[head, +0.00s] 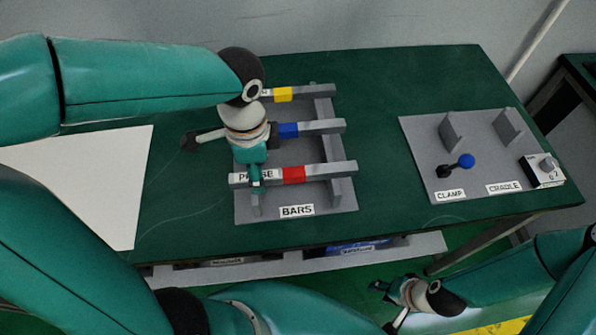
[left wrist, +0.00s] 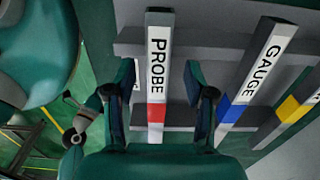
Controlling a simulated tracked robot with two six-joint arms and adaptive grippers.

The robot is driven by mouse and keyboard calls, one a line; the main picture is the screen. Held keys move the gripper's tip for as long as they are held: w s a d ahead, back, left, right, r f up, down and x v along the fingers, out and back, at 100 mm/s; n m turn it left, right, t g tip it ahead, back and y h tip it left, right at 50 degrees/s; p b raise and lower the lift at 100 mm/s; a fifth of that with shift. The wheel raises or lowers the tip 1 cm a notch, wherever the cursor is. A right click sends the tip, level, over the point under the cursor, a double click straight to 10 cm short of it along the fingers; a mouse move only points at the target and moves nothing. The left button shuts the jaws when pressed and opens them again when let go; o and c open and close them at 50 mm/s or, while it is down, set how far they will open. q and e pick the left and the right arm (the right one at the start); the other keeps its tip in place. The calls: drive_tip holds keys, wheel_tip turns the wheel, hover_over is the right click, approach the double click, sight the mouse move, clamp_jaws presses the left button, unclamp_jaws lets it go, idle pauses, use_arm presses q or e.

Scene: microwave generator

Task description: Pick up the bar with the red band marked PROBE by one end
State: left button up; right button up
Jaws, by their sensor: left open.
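The PROBE bar (head: 325,171) is a grey square bar with a red band and a white PROBE label. It lies across the rack (head: 345,200) marked BARS, nearest the front edge. My left gripper (head: 256,178) is over its left, labelled part and hides some of the label. In the left wrist view the open fingers (left wrist: 159,75) stand on either side of the PROBE bar (left wrist: 155,60), with gaps visible on both sides. My right gripper (head: 386,305) is open and empty, low in front of the table.
A blue-banded bar (head: 325,126), labelled GAUGE in the wrist view, and a yellow-banded bar (head: 300,92) lie behind on the rack. A plate (head: 425,150) with CLAMP and CRADLE stands right. A white sheet (head: 90,180) lies left. Green table shows between rack and plate.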

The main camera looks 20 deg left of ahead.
use_arm(q)
drive_tip(key=shift+f, duration=0.45)
drive_tip(key=shift+c, duration=0.3)
clamp_jaws()
drive_tip(key=shift+r, duration=0.15)
